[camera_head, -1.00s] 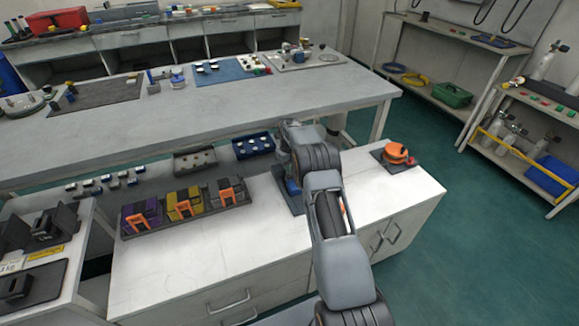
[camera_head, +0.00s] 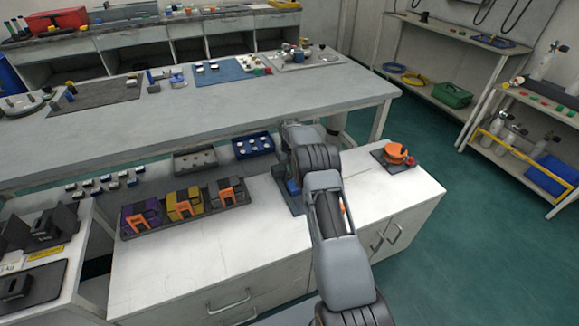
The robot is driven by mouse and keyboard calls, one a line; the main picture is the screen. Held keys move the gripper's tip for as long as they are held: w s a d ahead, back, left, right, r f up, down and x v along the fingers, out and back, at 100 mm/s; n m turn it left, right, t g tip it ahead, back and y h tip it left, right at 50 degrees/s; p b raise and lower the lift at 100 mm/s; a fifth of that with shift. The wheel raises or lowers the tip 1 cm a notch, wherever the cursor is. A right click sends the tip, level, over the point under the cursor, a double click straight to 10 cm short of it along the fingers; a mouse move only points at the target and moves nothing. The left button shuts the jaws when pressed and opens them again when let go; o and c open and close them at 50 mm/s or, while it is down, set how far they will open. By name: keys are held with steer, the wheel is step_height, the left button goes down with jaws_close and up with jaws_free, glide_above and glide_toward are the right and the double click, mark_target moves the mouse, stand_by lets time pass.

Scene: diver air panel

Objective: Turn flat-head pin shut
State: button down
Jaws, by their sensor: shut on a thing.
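My arm reaches over the white-topped cabinet and bends down at its far end. My gripper (camera_head: 288,172) is low over a dark plate (camera_head: 283,195) with a blue part (camera_head: 293,187) on it, near the cabinet's back edge. My wrist and forearm cover most of this spot. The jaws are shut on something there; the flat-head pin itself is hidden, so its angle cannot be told.
A rack of purple, yellow and black blocks with orange clips (camera_head: 183,208) stands left on the cabinet. An orange round device (camera_head: 396,152) sits at the right. The white top's front is clear.

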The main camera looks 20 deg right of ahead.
steer(key=shift+w+r, duration=0.1)
steer(key=shift+r, duration=0.2)
steer(key=c, duration=1.5)
jaws_free()
steer(key=shift+c, duration=0.2)
steer(key=shift+o, duration=1.3)
steer(key=shift+f, duration=0.15)
steer(key=shift+r, duration=0.35)
step_height(320, 180, up, 3)
steer(key=shift+f, duration=0.1)
steer(key=s+a+r, duration=0.2)
steer(key=s+r, duration=0.7)
steer(key=s, duration=0.5)
steer(key=shift+a+r+p, duration=0.25)
steer(key=shift+a+p, duration=0.1)
